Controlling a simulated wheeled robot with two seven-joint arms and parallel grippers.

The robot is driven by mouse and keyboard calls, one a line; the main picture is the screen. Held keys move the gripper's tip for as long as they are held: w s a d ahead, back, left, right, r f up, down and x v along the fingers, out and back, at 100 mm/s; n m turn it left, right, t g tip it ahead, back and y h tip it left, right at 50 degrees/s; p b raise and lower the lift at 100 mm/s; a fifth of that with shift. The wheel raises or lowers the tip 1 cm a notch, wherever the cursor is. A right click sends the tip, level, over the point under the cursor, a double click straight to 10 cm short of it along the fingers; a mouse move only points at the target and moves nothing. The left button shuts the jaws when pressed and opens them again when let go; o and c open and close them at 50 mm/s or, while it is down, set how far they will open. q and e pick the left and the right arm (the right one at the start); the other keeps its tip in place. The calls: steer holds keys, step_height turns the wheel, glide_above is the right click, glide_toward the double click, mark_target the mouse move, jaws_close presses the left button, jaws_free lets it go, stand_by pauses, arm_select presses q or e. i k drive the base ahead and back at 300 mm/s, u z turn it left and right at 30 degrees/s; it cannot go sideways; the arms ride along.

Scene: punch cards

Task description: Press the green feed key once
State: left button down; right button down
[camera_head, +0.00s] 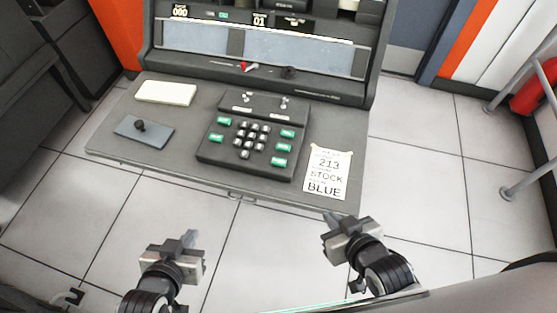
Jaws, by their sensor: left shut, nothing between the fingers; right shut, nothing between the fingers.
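A dark keypad (205,153) sits on the grey console desk. The labels are too small to read, so I cannot tell which is the feed key. My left gripper (189,239) is shut and empty, in front of the desk's front edge. My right gripper (331,220) is shut and empty, near the desk's front right corner. Neither touches the keypad.
A card (327,174) reading "213 STOCK BLUE" lies right of the keypad. A cream card stack (166,93) and a blue-grey plate with a black knob (140,126) lie left. Two small toggles (284,102) stand behind the keys. Displays (260,20) read "000" and "01".

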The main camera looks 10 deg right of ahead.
mark_target(278, 162)
steer(key=z, duration=1.35)
steer(key=k, duration=0.9)
steer(key=u, duration=1.15)
steer(key=i, duration=0.5)
